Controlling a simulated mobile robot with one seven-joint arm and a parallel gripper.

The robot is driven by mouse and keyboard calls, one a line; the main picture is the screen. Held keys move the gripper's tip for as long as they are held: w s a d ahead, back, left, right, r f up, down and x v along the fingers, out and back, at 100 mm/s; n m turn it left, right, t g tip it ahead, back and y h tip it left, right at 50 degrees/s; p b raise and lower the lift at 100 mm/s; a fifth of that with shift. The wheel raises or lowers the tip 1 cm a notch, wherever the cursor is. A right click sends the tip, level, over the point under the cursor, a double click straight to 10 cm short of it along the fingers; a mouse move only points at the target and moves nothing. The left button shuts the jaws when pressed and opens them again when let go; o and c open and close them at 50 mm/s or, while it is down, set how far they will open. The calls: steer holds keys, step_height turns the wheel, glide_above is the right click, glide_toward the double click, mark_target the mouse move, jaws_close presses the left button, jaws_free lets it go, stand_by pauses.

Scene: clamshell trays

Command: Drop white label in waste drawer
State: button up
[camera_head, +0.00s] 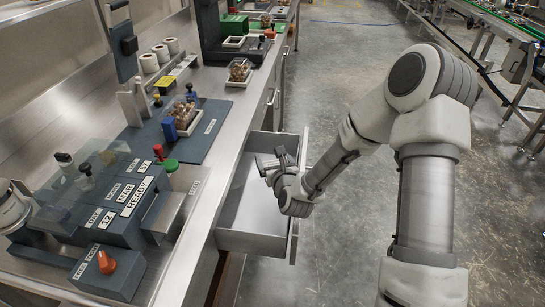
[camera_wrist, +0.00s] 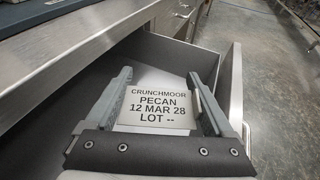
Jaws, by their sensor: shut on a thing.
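The white label (camera_wrist: 157,108) reads "CRUNCHMOOR PECAN 12 MAR 28 LOT --" and sits between my gripper's two fingers in the wrist view. My gripper (camera_head: 270,162) is shut on it, over the open waste drawer (camera_head: 283,243). The drawer also shows in the wrist view (camera_wrist: 229,88), behind and below the label. The part of the drawer floor that I can see looks bare. In the head view I cannot make out the label at the fingertips.
The steel worktop edge (camera_head: 215,190) runs along the left of the drawer. On the worktop are a dark machine with a "READY" sign (camera_head: 137,197), an orange knob (camera_head: 107,262) and clear trays of nuts (camera_head: 239,70).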

steer(key=shift+f, duration=0.2)
steer(key=o, duration=1)
steer(key=shift+r, duration=0.1)
step_height(320, 180, up, 8)
steer(key=p, duration=0.5)
